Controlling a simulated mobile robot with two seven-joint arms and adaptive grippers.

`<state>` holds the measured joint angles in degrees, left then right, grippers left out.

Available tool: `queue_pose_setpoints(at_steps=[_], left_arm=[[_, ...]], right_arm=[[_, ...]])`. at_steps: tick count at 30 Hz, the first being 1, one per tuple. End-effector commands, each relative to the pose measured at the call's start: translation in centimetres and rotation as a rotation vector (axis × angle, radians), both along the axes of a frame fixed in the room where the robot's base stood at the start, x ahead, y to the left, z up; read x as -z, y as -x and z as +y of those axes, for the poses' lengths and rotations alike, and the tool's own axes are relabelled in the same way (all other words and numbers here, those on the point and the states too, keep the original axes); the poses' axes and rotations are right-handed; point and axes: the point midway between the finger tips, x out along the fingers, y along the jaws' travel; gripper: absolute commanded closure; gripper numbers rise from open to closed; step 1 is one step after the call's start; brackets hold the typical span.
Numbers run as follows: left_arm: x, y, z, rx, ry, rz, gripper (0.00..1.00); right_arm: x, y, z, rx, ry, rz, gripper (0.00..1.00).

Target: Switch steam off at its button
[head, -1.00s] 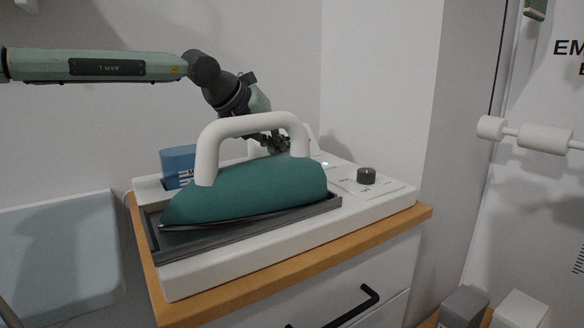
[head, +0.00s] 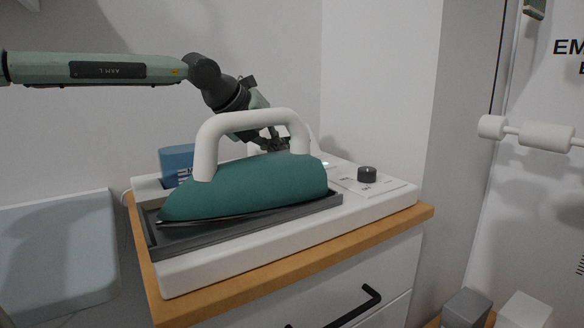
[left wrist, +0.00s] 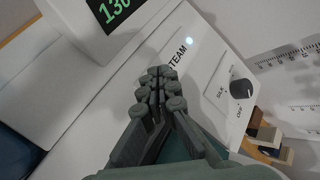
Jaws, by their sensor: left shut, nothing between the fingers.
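The white steam station (head: 300,228) stands on a wood-topped cabinet, with a teal iron (head: 250,185) on its grey tray. In the left wrist view the word STEAM (left wrist: 178,52) is printed on the station's top (left wrist: 95,110), beside a small lit pale-blue light (left wrist: 190,41). My left gripper (left wrist: 160,75) is shut and empty, its tips just below the lettering in that picture. Whether they touch the surface I cannot tell. The fingers hide part of the panel, and no separate button shows clearly. In the head view the left gripper (head: 276,143) is behind the iron's handle, partly hidden. My right gripper is not in view.
A black dial (head: 367,174) sits on the station's right end; it also shows in the left wrist view (left wrist: 241,89). A display box reading 130 (left wrist: 112,12) is near the gripper. A blue container (head: 177,160) stands behind the iron. Walls close off the back and right.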

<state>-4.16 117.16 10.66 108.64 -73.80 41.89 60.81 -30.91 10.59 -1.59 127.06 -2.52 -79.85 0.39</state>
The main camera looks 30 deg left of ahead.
Motion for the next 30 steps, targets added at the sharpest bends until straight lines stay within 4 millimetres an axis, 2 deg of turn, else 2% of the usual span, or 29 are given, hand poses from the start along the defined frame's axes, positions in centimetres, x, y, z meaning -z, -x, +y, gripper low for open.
queue_pose_setpoints(at_steps=[15,30], left_arm=[[0.4,0.0,0.0,0.001,0.000,0.002,1.00],[-1.0,0.0,0.0,0.001,0.000,0.001,1.00]], right_arm=[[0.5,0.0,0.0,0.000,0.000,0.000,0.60],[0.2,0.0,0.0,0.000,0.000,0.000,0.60]])
